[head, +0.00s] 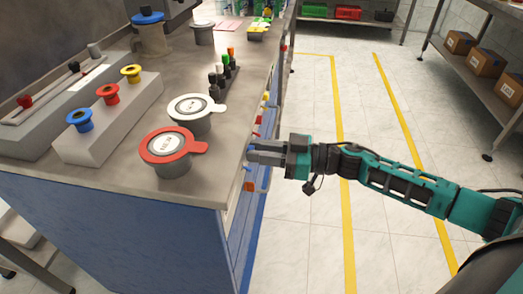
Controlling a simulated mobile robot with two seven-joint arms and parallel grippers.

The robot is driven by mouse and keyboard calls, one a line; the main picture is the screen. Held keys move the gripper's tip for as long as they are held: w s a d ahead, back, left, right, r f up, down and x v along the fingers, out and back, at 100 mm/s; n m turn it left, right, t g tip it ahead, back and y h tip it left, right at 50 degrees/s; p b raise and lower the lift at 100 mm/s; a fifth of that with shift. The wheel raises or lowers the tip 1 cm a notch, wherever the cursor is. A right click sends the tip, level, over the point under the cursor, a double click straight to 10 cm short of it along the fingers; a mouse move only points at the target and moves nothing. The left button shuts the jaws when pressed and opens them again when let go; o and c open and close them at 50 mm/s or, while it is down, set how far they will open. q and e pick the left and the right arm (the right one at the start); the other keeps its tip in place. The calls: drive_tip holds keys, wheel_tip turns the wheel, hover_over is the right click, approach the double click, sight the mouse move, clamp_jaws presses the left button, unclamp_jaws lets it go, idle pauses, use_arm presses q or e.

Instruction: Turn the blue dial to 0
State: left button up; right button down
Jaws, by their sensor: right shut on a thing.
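A blue round piece (80,119) sits at the near end of a grey block on the bench, beside a red one (108,93) and a yellow one (131,72). I cannot read any marking on it. My left gripper is not in view.
A red-rimmed pot (172,146) and a white-rimmed pot (196,108) stand on the bench near the gripper. Behind them is a rack of coloured pegs (222,77). More small coloured parts line the bench's right side. The floor at right is clear up to shelves with boxes (486,62).

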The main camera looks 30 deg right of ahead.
drive_tip(key=shift+n, duration=9.6)
drive_tip(key=c, duration=1)
unclamp_jaws()
drive_tip(key=shift+o, duration=0.2)
